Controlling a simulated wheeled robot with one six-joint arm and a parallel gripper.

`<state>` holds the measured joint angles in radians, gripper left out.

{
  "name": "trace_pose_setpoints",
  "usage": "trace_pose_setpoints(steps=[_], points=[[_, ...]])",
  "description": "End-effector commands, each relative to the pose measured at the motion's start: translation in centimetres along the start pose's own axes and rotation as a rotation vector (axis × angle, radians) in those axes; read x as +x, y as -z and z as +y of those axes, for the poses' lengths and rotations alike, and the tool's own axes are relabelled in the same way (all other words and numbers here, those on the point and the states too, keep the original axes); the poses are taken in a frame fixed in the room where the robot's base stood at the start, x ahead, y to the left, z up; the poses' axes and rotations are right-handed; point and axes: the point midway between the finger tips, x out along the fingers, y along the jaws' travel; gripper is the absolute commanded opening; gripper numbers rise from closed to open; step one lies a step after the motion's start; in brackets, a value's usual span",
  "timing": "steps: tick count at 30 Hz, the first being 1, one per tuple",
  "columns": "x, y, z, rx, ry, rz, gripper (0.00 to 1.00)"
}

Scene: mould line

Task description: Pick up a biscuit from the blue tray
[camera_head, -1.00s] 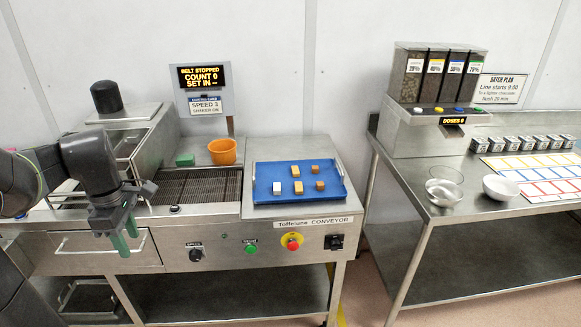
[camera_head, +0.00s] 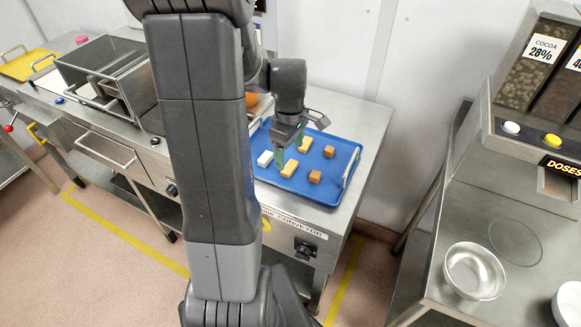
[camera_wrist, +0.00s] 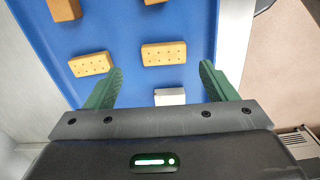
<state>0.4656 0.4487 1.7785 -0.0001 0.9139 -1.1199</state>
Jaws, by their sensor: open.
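The blue tray (camera_head: 342,156) lies on the conveyor top; it fills much of the wrist view (camera_wrist: 120,28). It holds two pale yellow biscuits, one nearer (camera_head: 290,168) and one farther (camera_head: 305,145), two brown pieces (camera_head: 315,176) (camera_head: 329,151) and a white piece (camera_head: 265,158). My gripper (camera_head: 288,148) is open above the tray. In the wrist view its green fingers (camera_wrist: 162,70) stand apart, with a holed yellow biscuit (camera_wrist: 163,53) ahead between them. Another yellow biscuit (camera_wrist: 90,64) lies left, near the left fingertip. The white piece (camera_wrist: 170,96) is partly hidden by my gripper.
My arm hides part of the conveyor. An orange bowl (camera_head: 251,98) shows partly behind it. A metal bowl (camera_head: 473,271) and a dispenser (camera_head: 535,110) stand on the right bench. A yellow tray (camera_head: 28,65) is far left.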

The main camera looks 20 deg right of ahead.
Motion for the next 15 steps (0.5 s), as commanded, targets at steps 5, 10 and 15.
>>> trace_pose_setpoints(steps=[5, 10, 15], points=[[2.7, -0.4, -0.5, 0.000, 0.005, -0.002, 0.78], [4.2, -0.4, -0.5, 0.000, 0.003, -0.001, 0.78], [4.4, -0.4, -0.4, 0.000, 0.000, 0.000, 0.78]])
